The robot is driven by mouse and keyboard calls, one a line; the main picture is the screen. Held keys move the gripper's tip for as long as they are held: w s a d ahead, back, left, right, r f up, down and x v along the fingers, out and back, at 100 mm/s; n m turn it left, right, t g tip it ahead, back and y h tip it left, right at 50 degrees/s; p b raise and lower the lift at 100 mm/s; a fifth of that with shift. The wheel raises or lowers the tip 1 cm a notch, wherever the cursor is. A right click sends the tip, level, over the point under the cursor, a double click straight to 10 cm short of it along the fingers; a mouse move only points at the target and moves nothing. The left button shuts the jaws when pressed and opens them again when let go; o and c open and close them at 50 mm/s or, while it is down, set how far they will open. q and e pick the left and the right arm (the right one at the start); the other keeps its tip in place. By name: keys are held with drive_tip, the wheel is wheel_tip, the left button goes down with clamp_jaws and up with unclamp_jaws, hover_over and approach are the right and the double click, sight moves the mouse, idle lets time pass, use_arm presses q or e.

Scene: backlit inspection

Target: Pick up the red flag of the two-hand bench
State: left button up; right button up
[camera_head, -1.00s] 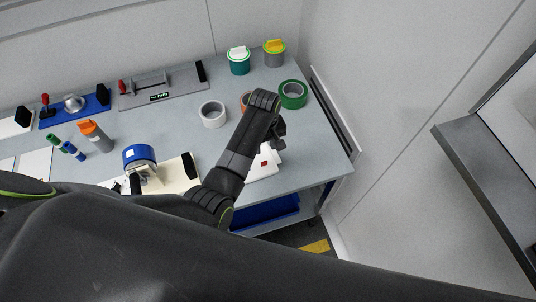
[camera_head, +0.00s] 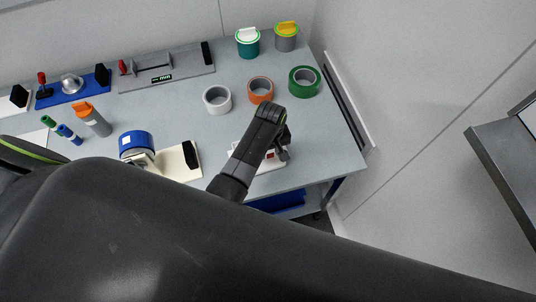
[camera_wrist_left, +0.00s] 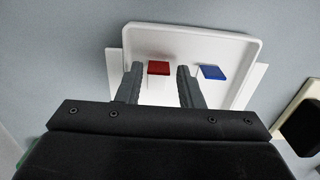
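The red flag (camera_wrist_left: 159,68) stands in a white tray (camera_wrist_left: 190,37), with a blue flag (camera_wrist_left: 212,73) to its right in the left wrist view. My left gripper (camera_wrist_left: 160,84) is open, its two dark fingers on either side of the red flag's line, with no contact visible. The lower part of the flag's mount is partly hidden by the gripper. In the head view my left gripper (camera_head: 281,148) is over the white tray (camera_head: 272,164) near the bench's front right edge, and my arm hides part of the tray. My right gripper is not in view.
The wall is close on the right.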

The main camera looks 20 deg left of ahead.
use_arm(q)
drive_tip(key=shift+d+f, duration=0.15)
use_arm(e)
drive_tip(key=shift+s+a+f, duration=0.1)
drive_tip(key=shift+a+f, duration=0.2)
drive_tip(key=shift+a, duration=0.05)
use_arm(q)
drive_tip(key=shift+c, duration=0.3)
drive_tip(key=c, duration=0.5)
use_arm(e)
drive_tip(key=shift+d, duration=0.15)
